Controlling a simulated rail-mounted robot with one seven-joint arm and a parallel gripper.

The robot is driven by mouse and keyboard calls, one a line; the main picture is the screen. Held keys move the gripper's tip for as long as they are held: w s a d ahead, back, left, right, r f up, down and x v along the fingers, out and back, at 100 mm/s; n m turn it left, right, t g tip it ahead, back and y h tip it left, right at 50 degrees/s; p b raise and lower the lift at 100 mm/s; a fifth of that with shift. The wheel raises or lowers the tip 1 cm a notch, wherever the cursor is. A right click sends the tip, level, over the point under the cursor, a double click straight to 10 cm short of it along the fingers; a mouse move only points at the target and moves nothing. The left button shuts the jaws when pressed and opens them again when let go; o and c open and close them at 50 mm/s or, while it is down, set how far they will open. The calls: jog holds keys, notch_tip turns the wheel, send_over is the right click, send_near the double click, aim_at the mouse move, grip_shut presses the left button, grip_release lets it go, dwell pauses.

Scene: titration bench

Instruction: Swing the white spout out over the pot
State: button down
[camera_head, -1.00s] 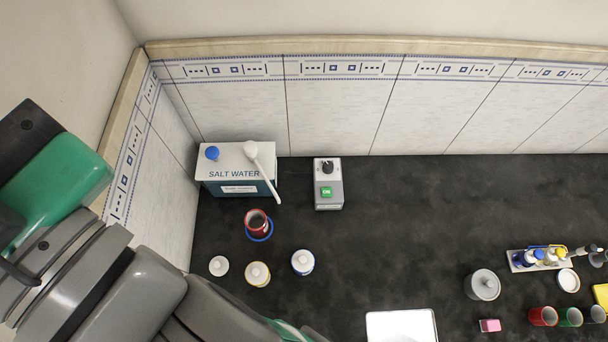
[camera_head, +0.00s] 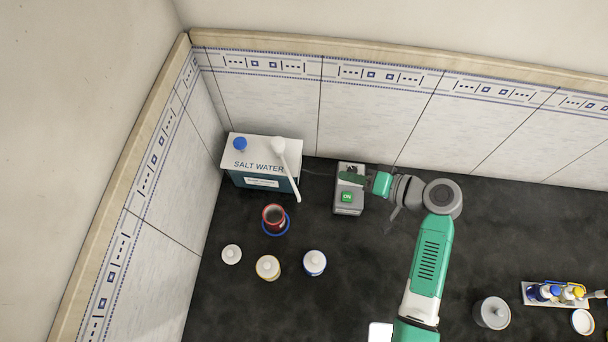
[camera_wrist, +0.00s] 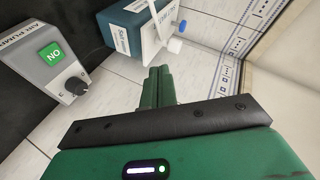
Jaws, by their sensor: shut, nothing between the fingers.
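The white spout (camera_head: 287,168) is pivoted on top of the salt water box (camera_head: 262,180). It slants forward past the box's front right edge, its tip to the right of the red pot (camera_head: 273,214), not above it. The pot stands in a blue ring in front of the box. My gripper (camera_head: 346,177) is shut and empty, to the right of the spout, apart from it and above the grey switch box. In the wrist view the closed green fingers (camera_wrist: 158,78) point toward the salt water box (camera_wrist: 125,32) and the white spout (camera_wrist: 161,20).
Several lidded jars (camera_head: 268,267) stand in front of the pot. A tiled wall (camera_head: 265,105) runs behind.

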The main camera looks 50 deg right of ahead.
send_near(290, 173)
jog(key=w+d, duration=0.2)
jog(key=w, duration=0.1)
jog(key=shift+w+a+f+p, duration=0.3)
jog(key=shift+w+a+f, duration=0.25)
jog(key=shift+a, duration=0.25)
jog(key=shift+w+a+f+p, duration=0.25)
jog(key=shift+w+a+f, duration=0.25)
jog(key=shift+a+f, duration=0.25)
jog(key=shift+r, duration=0.1)
